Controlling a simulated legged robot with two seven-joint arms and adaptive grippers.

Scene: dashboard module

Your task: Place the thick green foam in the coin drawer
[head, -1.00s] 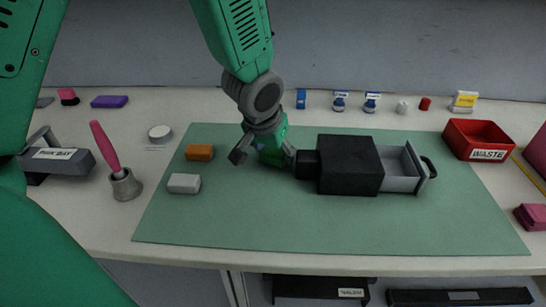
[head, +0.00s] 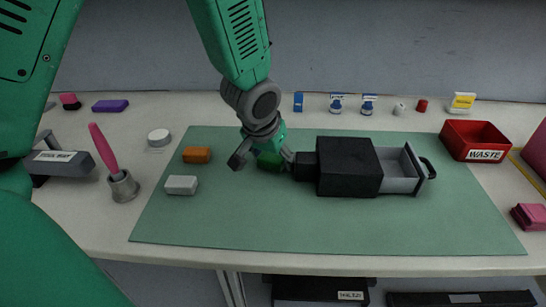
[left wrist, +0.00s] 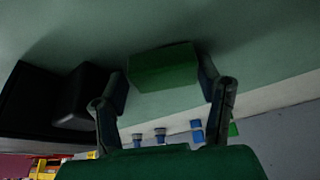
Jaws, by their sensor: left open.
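The thick green foam (head: 270,161) is a dark green block on the green mat, left of the black drawer box. My left gripper (head: 263,160) is open over it, with one finger on each side. In the left wrist view the foam (left wrist: 163,68) lies between the two spread fingers of the gripper (left wrist: 163,84), with a gap at least on the left side. The coin drawer (head: 402,172) is a grey tray pulled out of the right side of the black box (head: 348,167), with a dark handle. My right gripper is not in view.
On the green mat (head: 300,228), an orange block (head: 197,155) and a white block (head: 181,185) lie to the left. A red waste bin (head: 474,139) is at the right. A brush in a holder (head: 122,186) stands at the left. The mat's front is clear.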

